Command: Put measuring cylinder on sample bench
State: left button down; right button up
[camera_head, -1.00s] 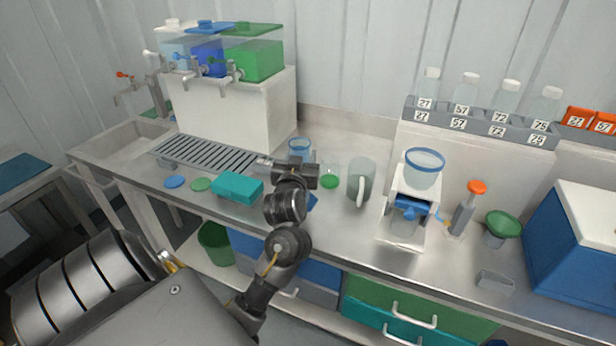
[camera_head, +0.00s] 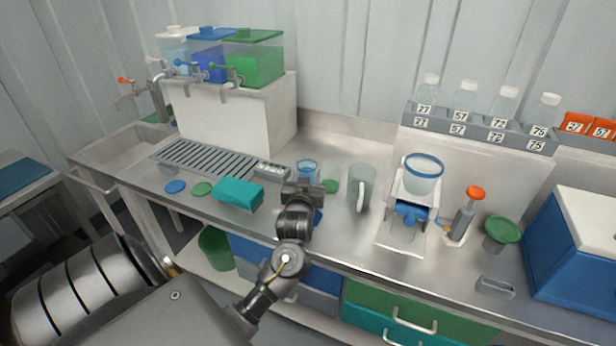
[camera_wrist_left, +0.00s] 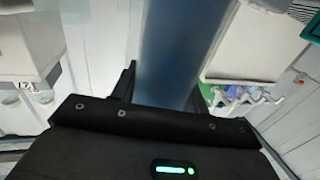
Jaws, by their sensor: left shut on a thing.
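The measuring cylinder, clear with a blue rim (camera_head: 307,166), shows just behind my left gripper (camera_head: 303,188) in the head view. My left gripper is shut on it. In the left wrist view the cylinder (camera_wrist_left: 175,50) is a translucent blue-grey tube between the fingers of the gripper (camera_wrist_left: 160,90). Its lower part is hidden behind the gripper in the head view, so I cannot tell whether its base touches the bench. The sample bench is the steel worktop (camera_head: 345,235) below the gripper. My right gripper is not in view.
A clear jug (camera_head: 361,187) and a small green item (camera_head: 331,186) stand close to the gripper's right. A teal box (camera_head: 237,193) lies to its left. A filter stand (camera_head: 405,225) is farther right. Bare worktop lies in front of the jug.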

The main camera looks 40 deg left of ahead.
pick_arm(q)
jog(key=c, duration=0.7)
grip_release()
jog(key=shift+f, duration=0.1)
jog(key=b+v, duration=0.1)
jog(key=v, duration=1.1)
